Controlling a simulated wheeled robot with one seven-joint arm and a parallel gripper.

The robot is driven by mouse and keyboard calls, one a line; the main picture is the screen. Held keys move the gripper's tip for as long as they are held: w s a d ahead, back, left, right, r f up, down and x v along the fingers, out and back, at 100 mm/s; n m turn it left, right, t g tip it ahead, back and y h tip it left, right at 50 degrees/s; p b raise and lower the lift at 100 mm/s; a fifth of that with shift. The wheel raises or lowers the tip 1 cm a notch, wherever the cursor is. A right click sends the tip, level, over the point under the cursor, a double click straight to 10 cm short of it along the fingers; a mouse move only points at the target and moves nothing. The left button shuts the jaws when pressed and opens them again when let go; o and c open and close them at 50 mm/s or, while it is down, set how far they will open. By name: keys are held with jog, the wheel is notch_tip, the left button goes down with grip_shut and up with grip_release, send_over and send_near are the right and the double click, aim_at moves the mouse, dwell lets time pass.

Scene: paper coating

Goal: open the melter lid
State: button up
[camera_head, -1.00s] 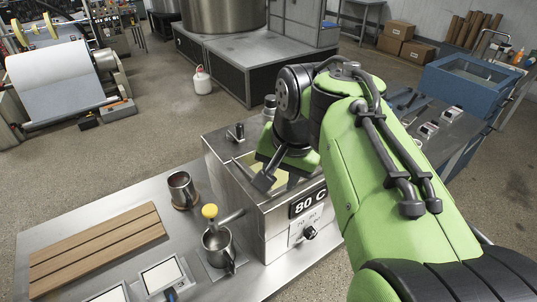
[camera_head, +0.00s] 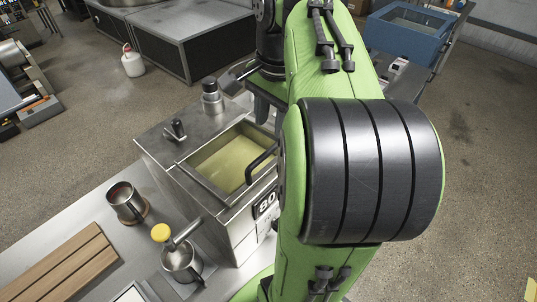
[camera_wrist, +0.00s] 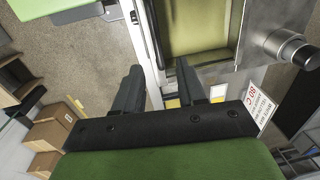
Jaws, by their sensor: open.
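The steel melter (camera_head: 155,150) stands at the worktable's far end with an 80 marking on its front. Its top opening shows pale yellow content (camera_head: 225,165); the opening also shows in the wrist view (camera_wrist: 197,28). A black lid handle (camera_head: 262,165) shows at the opening's near right side. The lid panel itself is not clear and my arm hides the right part of the melter. My gripper (camera_wrist: 160,85) is open with nothing between its fingers. In the head view its dark fingers (camera_head: 263,108) are at the melter's far side, mostly behind my arm, apart from the handle.
A black knob (camera_head: 175,130) and a cylindrical fitting (camera_head: 212,97) rise from the melter top. A steel cup (camera_head: 126,203), a pitcher (camera_head: 182,262) with a yellow-knobbed tool and a wooden board (camera_head: 60,265) are on the table. A blue bin (camera_head: 408,32) stands behind, right.

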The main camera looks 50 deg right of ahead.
aim_at(269, 151)
jog(key=f+b, duration=0.2)
jog(key=f, duration=0.1)
jog(key=f+b, duration=0.2)
jog(key=f, duration=0.2)
jog(key=shift+w+a+f, duration=0.1)
jog(key=shift+w+a, duration=0.05)
jog(key=shift+w, duration=0.05)
jog(key=shift+s, duration=0.1)
grip_shut()
